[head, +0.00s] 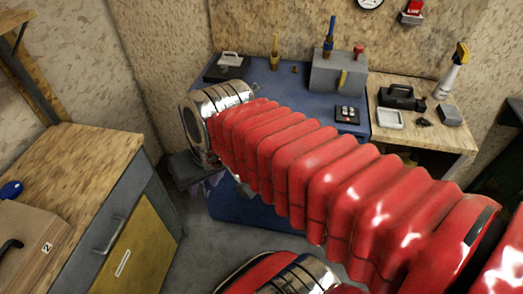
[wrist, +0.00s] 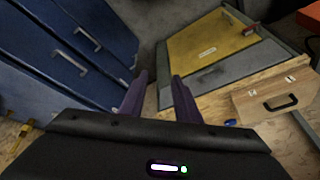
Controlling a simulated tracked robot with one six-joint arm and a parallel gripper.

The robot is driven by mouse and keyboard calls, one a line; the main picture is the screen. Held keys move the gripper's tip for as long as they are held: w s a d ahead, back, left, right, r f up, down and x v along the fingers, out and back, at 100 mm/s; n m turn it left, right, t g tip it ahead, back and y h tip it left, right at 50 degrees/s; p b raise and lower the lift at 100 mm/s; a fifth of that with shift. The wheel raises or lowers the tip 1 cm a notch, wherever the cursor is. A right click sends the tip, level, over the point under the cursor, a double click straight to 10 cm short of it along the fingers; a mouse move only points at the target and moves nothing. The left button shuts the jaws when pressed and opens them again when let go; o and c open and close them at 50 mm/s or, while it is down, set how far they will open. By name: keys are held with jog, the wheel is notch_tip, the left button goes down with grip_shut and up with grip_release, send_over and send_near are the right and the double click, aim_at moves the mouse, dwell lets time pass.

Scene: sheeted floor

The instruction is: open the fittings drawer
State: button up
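No label that I can read names the fittings drawer. In the head view, a grey drawer front (head: 112,222) with a bar handle (head: 108,236) sits under the wooden bench top at left, above a yellow front (head: 143,243). It looks shut. In the wrist view, a blue cabinet (wrist: 35,75) at left has drawer fronts with silver bar handles (wrist: 88,39), which look shut. At right are the yellow front (wrist: 207,47) and grey drawer front (wrist: 222,76). My gripper (wrist: 157,78) is open and empty, its dark fingers apart between the two cabinets, touching no handle.
A wooden case (head: 28,243) with a black handle lies on the left bench. The blue bench top (head: 295,98) holds a grey block and small tools. A wooden table (head: 425,137) at right holds a spray bottle (head: 454,70). Grey floor (head: 215,240) lies between the cabinets.

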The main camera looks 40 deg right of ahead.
jog(key=w+d+f+m+y, duration=0.8)
jog(key=d+f+m, duration=0.1)
jog(key=d+f, duration=0.35)
jog(key=s+d+f+m+t+h, duration=0.2)
jog(key=d+f+m+t, duration=0.3)
jog(key=d, duration=0.6)
jog(key=s+d+f+m+t+h, duration=0.1)
jog(key=d+f+m+t, duration=0.4)
jog(key=d, duration=0.6)
jog(key=shift+s+f+m+t+h, duration=0.3)
jog(key=shift+s+f+h, duration=0.1)
jog(key=shift+f, duration=0.5)
jog(key=shift+w+a, duration=0.1)
jog(key=shift+w, duration=0.05)
jog(key=x, duration=1.3)
jog(key=shift+w+a+f, duration=0.1)
jog(key=shift+w+a, duration=0.05)
jog(key=shift+w, duration=0.15)
jog(key=shift+c, duration=0.3)
grip_shut()
